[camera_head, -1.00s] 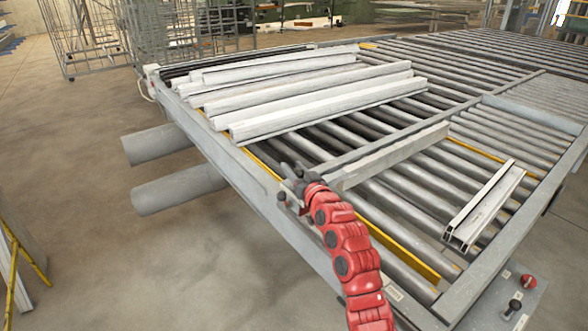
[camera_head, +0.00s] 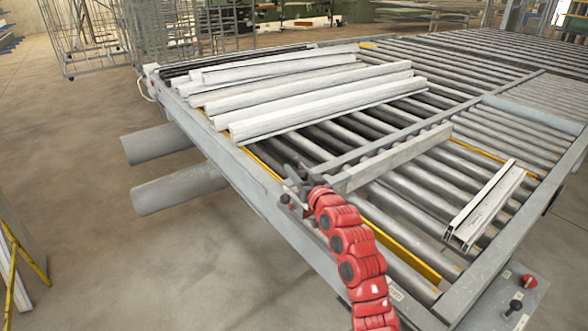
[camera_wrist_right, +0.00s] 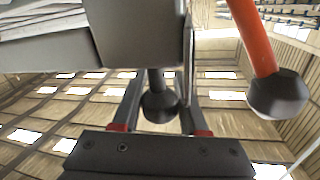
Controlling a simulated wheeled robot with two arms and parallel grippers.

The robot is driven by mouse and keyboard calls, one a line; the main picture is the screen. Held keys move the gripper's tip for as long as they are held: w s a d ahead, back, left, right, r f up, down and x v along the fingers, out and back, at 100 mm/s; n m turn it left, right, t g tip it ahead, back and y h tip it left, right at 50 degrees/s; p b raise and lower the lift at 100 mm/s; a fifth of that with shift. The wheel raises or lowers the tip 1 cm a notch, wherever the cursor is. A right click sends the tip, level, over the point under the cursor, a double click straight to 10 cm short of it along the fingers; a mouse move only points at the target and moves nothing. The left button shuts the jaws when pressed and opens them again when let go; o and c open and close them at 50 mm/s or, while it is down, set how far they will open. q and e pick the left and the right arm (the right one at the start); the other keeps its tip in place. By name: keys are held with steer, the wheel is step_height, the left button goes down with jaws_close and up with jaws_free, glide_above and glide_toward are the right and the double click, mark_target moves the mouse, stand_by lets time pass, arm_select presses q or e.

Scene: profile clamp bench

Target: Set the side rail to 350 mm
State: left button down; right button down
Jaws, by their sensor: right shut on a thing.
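The side rail (camera_head: 395,162) is a grey bar lying across the rollers, a small gap in front of a longer fixed grey bar (camera_head: 350,157). My right gripper (camera_head: 300,197) is at the rail's near end, by the bench's front edge. In the right wrist view, the gripper (camera_wrist_right: 160,105) has its two dark fingers on either side of a black knob (camera_wrist_right: 158,102) under a grey block (camera_wrist_right: 140,35) and is shut on it. An orange lever with a black ball end (camera_wrist_right: 278,94) hangs to the right. No scale reading is legible. My left gripper is not in view.
Several pale profiles (camera_head: 320,95) lie on the rollers at the back left. A short channel profile (camera_head: 486,206) lies at the right. A control box with a red button (camera_head: 528,281) stands at the front right corner. Rollers between rail and channel profile are clear.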

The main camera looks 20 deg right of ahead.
mark_target(306, 177)
steer(key=s, duration=0.1)
steer(key=s+d, duration=0.1)
steer(key=s, duration=0.1)
steer(key=shift+s+d+f, duration=0.1)
steer(key=shift+s+d, duration=0.05)
steer(key=shift+s, duration=0.1)
steer(key=shift+c, duration=2.2)
jaws_free()
steer(key=shift+s, duration=0.1)
steer(key=s+d, duration=0.2)
steer(key=s, duration=1.5)
steer(key=shift+d+p, duration=0.3)
